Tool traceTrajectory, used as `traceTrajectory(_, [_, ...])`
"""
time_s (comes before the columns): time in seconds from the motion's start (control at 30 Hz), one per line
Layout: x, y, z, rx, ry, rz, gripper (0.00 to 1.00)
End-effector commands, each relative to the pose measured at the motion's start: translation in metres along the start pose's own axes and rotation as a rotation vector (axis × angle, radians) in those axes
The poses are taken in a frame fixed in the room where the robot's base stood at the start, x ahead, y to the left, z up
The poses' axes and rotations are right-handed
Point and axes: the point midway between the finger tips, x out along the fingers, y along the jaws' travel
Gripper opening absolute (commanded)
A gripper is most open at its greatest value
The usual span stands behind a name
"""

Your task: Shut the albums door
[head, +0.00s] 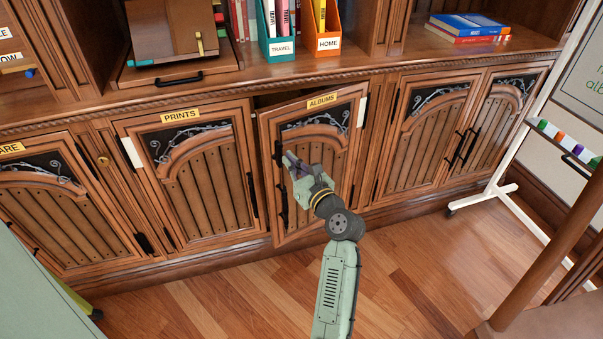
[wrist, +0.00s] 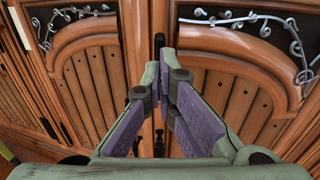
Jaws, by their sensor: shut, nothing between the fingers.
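The albums door (head: 318,150) is a carved wooden cabinet door under a yellow ALBUMS label (head: 322,100). It stands a little ajar, its left edge swung out, with a dark gap above its top left. A black handle (head: 279,155) is near its left edge. My gripper (head: 288,160) is shut and empty in front of the door's left edge, by the handle; I cannot tell whether it touches. In the wrist view my gripper (wrist: 170,65) has its fingers together, in front of the black handle (wrist: 158,45), partly hiding it. The albums door (wrist: 235,85) fills the right there.
The prints door (head: 195,175) is beside it on the left and looks shut. Shut doors (head: 430,135) are on the right. A ledge above holds files (head: 278,25) and books (head: 468,25). A white stand (head: 500,185) is at the right. The wooden floor (head: 410,255) in front is clear.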

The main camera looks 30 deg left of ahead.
Motion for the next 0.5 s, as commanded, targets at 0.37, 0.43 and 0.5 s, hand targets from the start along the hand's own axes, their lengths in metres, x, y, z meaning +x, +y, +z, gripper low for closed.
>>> traceTrajectory(0.37, [0.027,0.000,0.000,0.001,0.001,-0.001,0.00])
traceTrajectory(0.43, [0.027,0.000,0.000,0.000,0.001,-0.001,0.00])
traceTrajectory(0.5, [0.027,0.000,0.000,0.000,0.001,-0.001,0.00])
